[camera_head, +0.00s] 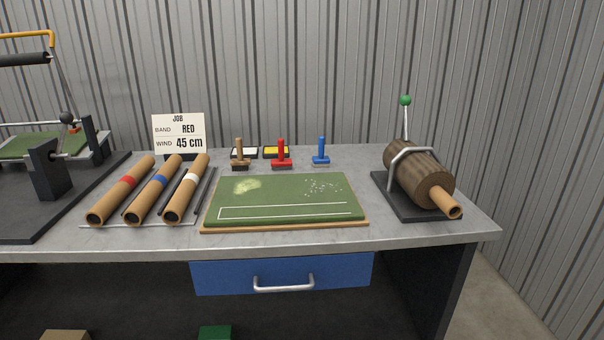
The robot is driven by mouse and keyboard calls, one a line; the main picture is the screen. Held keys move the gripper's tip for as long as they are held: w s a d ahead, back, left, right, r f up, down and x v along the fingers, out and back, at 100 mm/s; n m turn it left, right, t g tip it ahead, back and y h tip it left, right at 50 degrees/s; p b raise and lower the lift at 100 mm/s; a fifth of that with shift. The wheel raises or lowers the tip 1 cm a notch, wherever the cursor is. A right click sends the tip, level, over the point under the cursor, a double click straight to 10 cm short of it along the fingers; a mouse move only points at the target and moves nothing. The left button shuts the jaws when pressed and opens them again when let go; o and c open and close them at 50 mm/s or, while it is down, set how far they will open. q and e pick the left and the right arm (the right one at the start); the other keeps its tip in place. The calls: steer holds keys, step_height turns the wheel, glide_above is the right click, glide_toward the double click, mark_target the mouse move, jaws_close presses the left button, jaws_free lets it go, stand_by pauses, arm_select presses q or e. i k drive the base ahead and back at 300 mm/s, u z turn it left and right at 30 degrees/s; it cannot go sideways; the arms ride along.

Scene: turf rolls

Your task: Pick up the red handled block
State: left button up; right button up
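The red handled block (281,155) stands upright on the grey workbench, behind the green turf board. It has a red upright handle on a wide red base. A brown handled block (240,156) stands to its left and a blue handled block (321,153) to its right. All three stand apart from one another. Neither of my grippers shows in the head view.
The turf board (285,224) lies in front of the blocks. Tubes with red, blue and white bands (153,190) lie left, before a job card (180,135). A wooden roller (418,174) stands right. A blue drawer (282,275) is below.

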mark_target(281, 164)
steer(key=u, duration=3)
steer(key=k, duration=1.35)
steer(key=z, duration=1.65)
steer(key=i, duration=0.5)
